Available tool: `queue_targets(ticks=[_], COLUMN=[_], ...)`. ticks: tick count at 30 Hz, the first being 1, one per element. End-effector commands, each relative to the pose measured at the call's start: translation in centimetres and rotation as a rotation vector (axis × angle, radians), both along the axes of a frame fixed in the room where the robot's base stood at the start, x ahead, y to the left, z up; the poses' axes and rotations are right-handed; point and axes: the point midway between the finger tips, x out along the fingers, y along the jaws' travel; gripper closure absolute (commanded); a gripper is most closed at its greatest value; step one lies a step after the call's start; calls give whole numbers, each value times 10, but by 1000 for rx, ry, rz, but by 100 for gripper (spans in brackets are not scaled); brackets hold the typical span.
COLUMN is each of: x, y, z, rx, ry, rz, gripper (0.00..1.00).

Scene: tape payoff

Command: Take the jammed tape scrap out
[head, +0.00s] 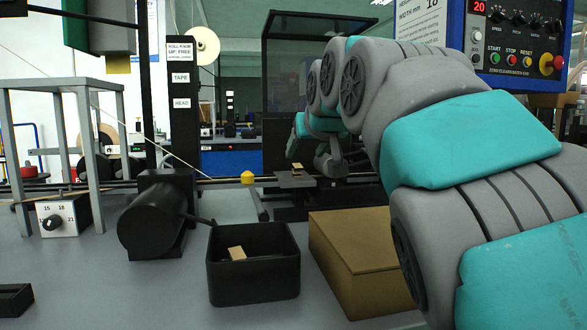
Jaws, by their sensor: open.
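A small tan and dark piece (297,168), which may be the jammed tape scrap, sits on a small grey plate (294,182) along the tape line at the centre of the head view. My gripper (309,152) is open, just above and beside this piece. The jaws look empty, and I cannot tell whether they touch the piece. My arm comes in from the right and hides part of the machine behind the gripper.
A black open bin (280,274) with a tan piece (237,253) in it stands in front. A brown box (358,262) is right of it. A black cylinder (148,228) and a yellow knob (248,178) are to the left. A control panel (520,42) is upper right.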

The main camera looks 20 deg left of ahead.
Motion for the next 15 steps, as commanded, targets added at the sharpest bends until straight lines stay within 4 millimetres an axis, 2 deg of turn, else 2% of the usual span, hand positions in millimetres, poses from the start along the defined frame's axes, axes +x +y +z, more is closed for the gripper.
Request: queue_targets(ticks=[10, 15], x=[21, 38], y=[14, 26], z=[-16, -31], rx=[-2, -3], ry=[2, 4], rz=[0, 0], gripper=[36, 36])
